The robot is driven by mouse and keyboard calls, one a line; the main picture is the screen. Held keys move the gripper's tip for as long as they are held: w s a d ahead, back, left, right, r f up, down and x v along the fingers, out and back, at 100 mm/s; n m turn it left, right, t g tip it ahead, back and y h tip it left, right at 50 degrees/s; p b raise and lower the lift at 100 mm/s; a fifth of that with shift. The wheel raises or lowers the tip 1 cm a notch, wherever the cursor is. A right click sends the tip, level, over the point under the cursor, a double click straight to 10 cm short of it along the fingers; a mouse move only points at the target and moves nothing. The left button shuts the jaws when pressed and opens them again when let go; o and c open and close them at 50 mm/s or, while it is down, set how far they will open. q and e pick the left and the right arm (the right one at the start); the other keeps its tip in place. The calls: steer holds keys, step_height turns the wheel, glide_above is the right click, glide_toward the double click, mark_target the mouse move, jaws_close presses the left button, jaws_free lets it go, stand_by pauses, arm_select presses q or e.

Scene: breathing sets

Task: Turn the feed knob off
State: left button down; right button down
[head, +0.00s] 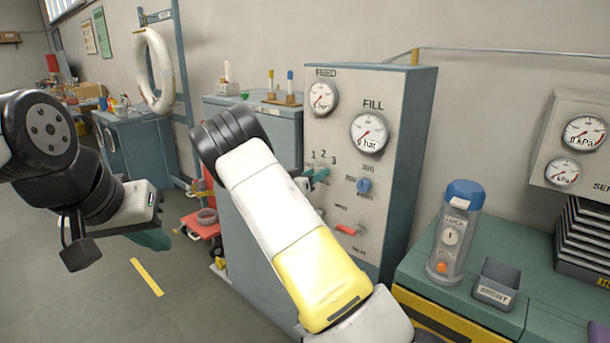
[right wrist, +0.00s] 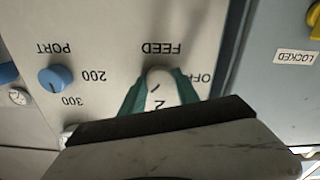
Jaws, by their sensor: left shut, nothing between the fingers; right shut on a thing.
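The feed knob (right wrist: 159,77) is a pale round knob under the upside-down FEED label in the right wrist view. Upside-down OFF lettering is partly visible beside it and a 2 shows on its other side. A short dark mark shows on the knob; I cannot tell its exact setting. My right gripper (right wrist: 160,92) is shut on the knob, one teal finger on each side. In the head view my right gripper (head: 318,175) is at the panel front and the knob is hidden. My left gripper (head: 152,239) is shut and empty, away from the panel at left.
The grey panel (head: 385,235) carries FEED and FILL gauges (head: 369,131), a blue PORT knob (right wrist: 55,79) and a red lever (head: 349,230). A clear canister (head: 454,235) and grey bin (head: 497,283) stand on the green bench at right.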

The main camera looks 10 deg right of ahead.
steer(key=n, duration=2.6)
steer(key=shift+a+n, duration=0.1)
steer(key=shift+n, duration=0.2)
stand_by(0.3)
steer(key=c, duration=0.9)
jaws_free()
